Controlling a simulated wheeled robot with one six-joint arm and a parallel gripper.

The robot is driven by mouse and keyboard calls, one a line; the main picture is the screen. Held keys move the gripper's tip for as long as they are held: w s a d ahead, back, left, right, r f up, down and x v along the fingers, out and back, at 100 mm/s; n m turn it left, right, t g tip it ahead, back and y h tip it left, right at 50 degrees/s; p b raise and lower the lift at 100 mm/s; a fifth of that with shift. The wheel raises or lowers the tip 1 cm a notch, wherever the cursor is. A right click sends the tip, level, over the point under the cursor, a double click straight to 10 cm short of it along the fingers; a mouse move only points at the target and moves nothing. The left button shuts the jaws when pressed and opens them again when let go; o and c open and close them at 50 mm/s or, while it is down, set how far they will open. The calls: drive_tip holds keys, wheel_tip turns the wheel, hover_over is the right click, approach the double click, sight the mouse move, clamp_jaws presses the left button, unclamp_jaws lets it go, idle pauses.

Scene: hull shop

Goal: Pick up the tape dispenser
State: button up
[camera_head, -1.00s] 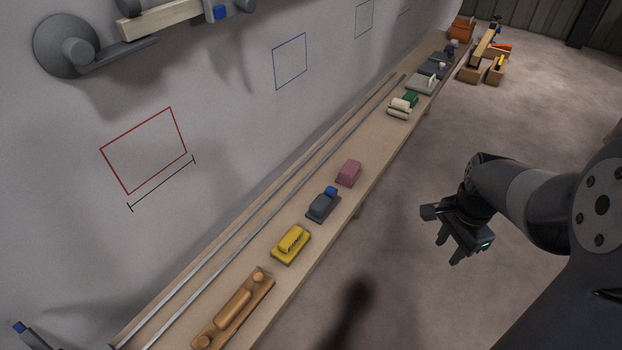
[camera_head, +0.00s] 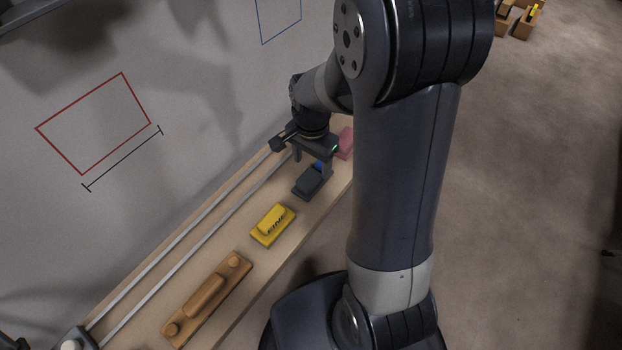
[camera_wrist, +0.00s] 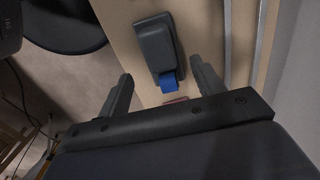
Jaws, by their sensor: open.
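The tape dispenser, a dark grey body (camera_head: 308,183) with a blue part at one end, sits on the wooden shelf (camera_head: 247,275). In the wrist view the dispenser (camera_wrist: 155,43) lies ahead, with its blue end (camera_wrist: 176,86) nearest me. My gripper (camera_head: 312,163) is over the blue end of the dispenser and partly hides it. In the wrist view its two fingers (camera_wrist: 161,80) are spread apart, one on each side of the blue end. Nothing is held between them. I cannot tell the exact height of the fingertips above the shelf.
A yellow block with dark lettering (camera_head: 272,225) and a brown wooden tool (camera_head: 208,299) sit nearer along the shelf. A pink block (camera_head: 346,141) is just beyond the dispenser, partly hidden by my arm. Two metal rails (camera_head: 190,259) run along the wall side.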

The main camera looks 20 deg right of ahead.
sight(313, 172)
drive_tip(key=f, duration=0.2)
drive_tip(key=f+b, duration=0.1)
drive_tip(key=f, duration=0.2)
drive_tip(key=shift+w+d+f+b, duration=0.2)
drive_tip(key=shift+f+b, duration=0.05)
drive_tip(key=shift+b, duration=0.05)
drive_tip(key=shift+c, duration=0.4)
drive_tip(key=c, duration=1)
